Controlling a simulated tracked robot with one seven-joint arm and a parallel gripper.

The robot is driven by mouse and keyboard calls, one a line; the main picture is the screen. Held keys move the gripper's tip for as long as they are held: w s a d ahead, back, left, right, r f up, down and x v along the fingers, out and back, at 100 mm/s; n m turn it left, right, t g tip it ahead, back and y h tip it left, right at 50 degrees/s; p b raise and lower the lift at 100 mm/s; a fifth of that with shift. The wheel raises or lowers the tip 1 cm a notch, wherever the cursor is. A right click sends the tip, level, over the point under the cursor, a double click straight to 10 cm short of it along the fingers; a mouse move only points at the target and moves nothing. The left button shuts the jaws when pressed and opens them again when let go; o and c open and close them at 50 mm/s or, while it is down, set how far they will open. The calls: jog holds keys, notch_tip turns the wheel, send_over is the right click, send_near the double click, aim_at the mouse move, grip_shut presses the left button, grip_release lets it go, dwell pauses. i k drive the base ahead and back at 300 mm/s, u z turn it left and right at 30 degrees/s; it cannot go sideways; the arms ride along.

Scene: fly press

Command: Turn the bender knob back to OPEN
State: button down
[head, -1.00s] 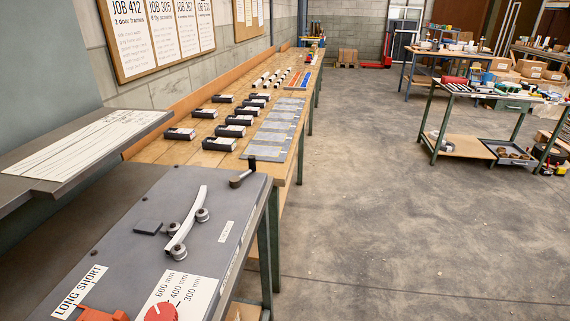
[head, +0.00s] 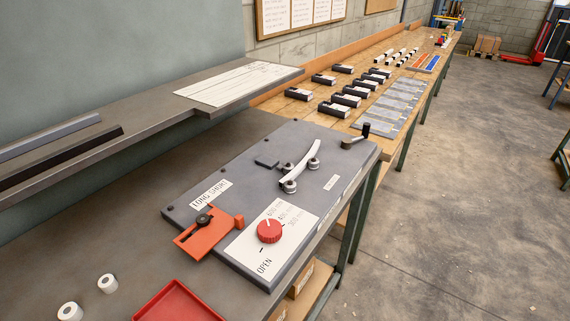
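The bender knob (head: 269,231) is red, round and ribbed. It sits on a white dial plate (head: 243,247) marked with several mm values toward the far side and OPEN near the front edge. A small light mark shows on the knob's far side, toward the mm values and away from OPEN; the exact value is too small to tell. The grey bender plate (head: 235,163) carries a curved pale strip (head: 299,163) among three rollers. My gripper is not in view, and nothing touches the knob.
An orange stop block (head: 207,236) sits left of the dial by the LONG/SHORT label. A black-handled crank (head: 356,139) stands at the plate's far corner. A red tray (head: 176,303) and two white rings lie at front left. A raised shelf (head: 145,118) runs behind. Floor at right is clear.

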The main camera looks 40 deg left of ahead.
aim_at(269, 230)
jog(key=u, duration=1.1)
jog(key=k, duration=0.75)
jog(key=u, duration=0.05)
jog(key=i, duration=0.75)
jog(key=z, duration=0.05)
